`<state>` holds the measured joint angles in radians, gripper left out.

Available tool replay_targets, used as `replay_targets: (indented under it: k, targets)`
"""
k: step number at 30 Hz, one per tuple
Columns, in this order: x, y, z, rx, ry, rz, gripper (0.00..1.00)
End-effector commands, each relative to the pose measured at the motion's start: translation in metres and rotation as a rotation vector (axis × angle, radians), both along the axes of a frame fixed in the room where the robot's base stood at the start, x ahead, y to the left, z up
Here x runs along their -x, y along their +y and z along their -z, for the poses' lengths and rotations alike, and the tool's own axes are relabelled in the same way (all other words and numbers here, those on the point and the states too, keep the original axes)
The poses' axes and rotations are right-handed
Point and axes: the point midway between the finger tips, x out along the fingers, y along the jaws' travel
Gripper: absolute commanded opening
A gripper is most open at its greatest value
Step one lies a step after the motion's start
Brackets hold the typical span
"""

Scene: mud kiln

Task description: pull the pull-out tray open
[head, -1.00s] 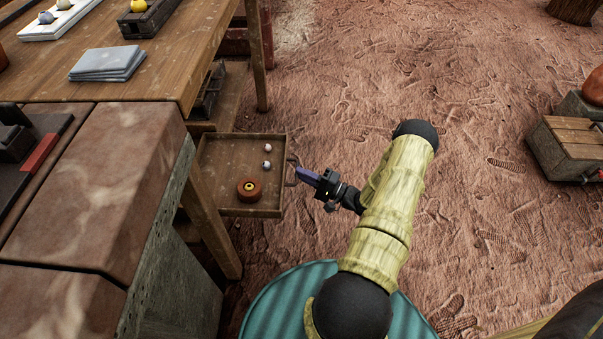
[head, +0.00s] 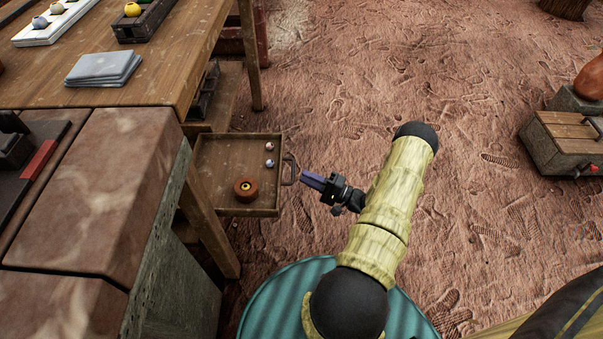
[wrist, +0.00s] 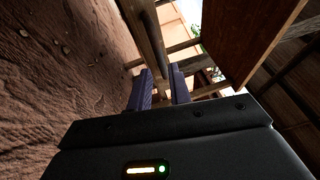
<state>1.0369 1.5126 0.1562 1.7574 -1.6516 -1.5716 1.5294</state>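The pull-out tray (head: 222,205) is a shallow wooden box standing out from under the workbench. A reddish-brown ring-shaped thing (head: 246,190) and two small pale balls (head: 269,155) lie in it. Its dark handle (head: 290,168) is on the tray's right side. My gripper (head: 306,179) is just right of the handle, apart from it and empty. In the wrist view its two purple fingers (wrist: 159,88) stand apart with a gap between them. A brown wooden panel, probably the tray (wrist: 245,40), shows at the upper right there.
The wooden workbench (head: 150,85) carries grey folded sheets (head: 103,68) and holders with small balls. A stone-like block (head: 90,190) and a bench leg (head: 208,230) stand left of the tray. A wooden-topped box (head: 565,135) is far right. The earth floor right of my gripper is clear.

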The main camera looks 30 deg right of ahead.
Motion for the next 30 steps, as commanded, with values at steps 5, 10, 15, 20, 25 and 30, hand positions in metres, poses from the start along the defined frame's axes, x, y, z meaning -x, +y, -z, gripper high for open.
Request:
replay_targets:
  k: [5,10,15,20,25,30]
  targets:
    - [0.03,-0.021,0.004,0.0,0.002,0.002,0.2]
    - [0.057,-0.041,0.009,0.0,0.001,0.002,0.2]
    - [0.084,-0.06,0.016,0.002,0.001,0.001,0.2]
    - [0.104,-0.075,0.021,0.001,0.001,0.0,0.2]
    - [0.113,-0.08,0.023,-0.001,0.001,-0.003,0.2]
    - [0.113,-0.08,0.024,-0.001,0.0,-0.003,0.2]
